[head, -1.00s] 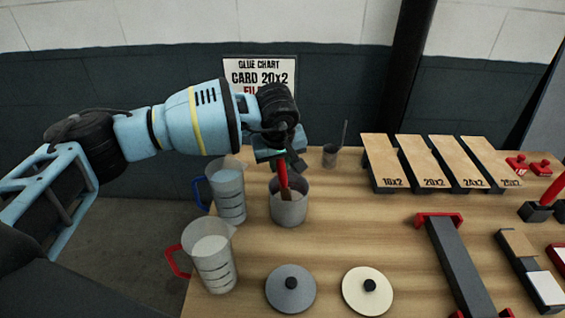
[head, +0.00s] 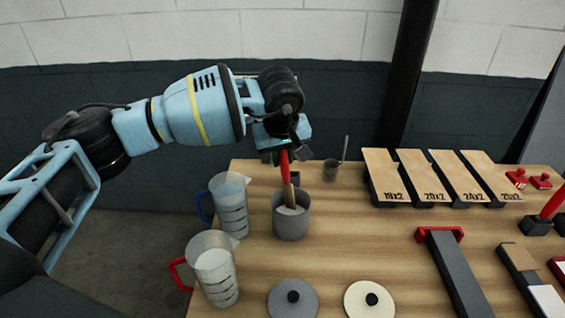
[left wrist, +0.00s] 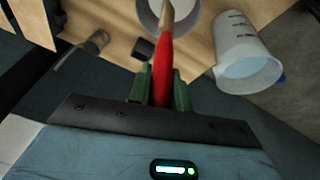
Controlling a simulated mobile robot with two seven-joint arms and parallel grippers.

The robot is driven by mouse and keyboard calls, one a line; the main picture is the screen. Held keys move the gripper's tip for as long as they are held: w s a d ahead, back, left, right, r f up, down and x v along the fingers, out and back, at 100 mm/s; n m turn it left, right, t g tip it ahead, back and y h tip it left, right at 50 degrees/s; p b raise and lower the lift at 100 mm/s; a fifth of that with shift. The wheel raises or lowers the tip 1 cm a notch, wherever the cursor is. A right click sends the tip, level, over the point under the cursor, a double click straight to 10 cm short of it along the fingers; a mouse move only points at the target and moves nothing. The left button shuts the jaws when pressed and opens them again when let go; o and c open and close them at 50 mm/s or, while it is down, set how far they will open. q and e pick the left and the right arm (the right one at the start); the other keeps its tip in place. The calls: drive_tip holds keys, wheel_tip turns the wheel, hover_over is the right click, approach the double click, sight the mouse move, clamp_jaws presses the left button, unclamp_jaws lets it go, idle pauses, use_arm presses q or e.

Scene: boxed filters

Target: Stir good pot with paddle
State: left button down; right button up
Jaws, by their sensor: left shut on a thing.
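A grey pot (head: 291,218) stands on the wooden table with pale contents inside. My left gripper (head: 284,150) is above the pot, shut on the red handle of the paddle (head: 286,170). The paddle points down and leans slightly, and its wooden lower part (head: 290,197) reaches inside the pot's rim. In the left wrist view the green fingers (left wrist: 162,88) close around the red handle (left wrist: 164,65), and the paddle runs to the pot (left wrist: 153,18). The paddle's lower tip is hidden in the pale contents. My right gripper is not in view.
Two measuring jugs, one with a blue handle (head: 229,205) and one with a red handle (head: 213,270), stand left of the pot. Grey (head: 293,299) and cream (head: 369,300) lids lie in front. A small cup (head: 331,170) stands behind it. Boards (head: 392,178) lie to the right.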

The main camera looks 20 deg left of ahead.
use_arm(q)
drive_tip(key=shift+r, duration=1.1)
idle(0.3)
drive_tip(key=shift+r, duration=3)
drive_tip(key=shift+a, duration=0.1)
